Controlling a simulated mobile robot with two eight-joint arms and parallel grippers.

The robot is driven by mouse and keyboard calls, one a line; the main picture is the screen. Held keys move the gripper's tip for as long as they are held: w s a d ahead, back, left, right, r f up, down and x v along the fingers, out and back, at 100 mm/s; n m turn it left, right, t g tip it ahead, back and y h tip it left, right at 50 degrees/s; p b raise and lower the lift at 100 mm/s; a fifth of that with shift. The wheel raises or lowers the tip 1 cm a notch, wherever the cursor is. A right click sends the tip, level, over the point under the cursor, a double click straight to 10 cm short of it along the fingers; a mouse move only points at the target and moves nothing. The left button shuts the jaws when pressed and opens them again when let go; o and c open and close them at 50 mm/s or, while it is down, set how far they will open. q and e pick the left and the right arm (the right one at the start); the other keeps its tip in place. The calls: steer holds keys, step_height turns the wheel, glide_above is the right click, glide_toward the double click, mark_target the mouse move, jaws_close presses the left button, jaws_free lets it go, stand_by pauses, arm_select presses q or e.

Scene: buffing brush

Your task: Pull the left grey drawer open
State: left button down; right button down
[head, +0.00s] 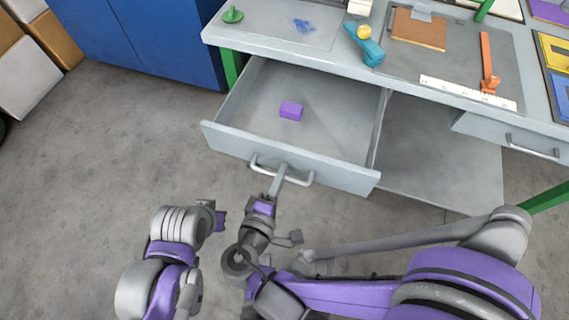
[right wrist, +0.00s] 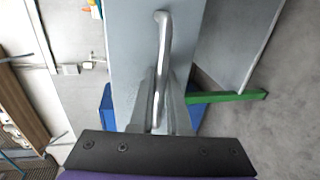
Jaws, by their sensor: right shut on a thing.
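The left grey drawer (head: 240,140) stands pulled out from under the workbench, with its inside showing. Its metal bar handle (head: 300,180) is on the front panel. My right gripper (head: 280,174) is shut on the handle near its middle. In the right wrist view the handle (right wrist: 162,45) runs down between the two fingers of the right gripper (right wrist: 160,100). A purple block (head: 291,110) lies on the drawer floor. My left gripper (head: 219,216) is low, left of the right one and clear of the drawer; its finger opening is not clear.
The workbench top (head: 340,62) holds a blue tool with a yellow knob (head: 366,42), a brown board (head: 418,28), an orange tool (head: 488,62) and a white ruler (head: 467,93). A second grey drawer (head: 510,137) is shut at right. A blue cabinet (head: 140,40) stands behind left.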

arm_select(q)
steer(key=shift+s, duration=0.1)
arm_select(e)
steer(key=shift+s+a, duration=0.1)
steer(key=shift+s, duration=0.2)
steer(key=c, duration=1.2)
jaws_free()
steer(key=shift+o, duration=0.2)
arm_select(q)
steer(key=shift+s, duration=0.1)
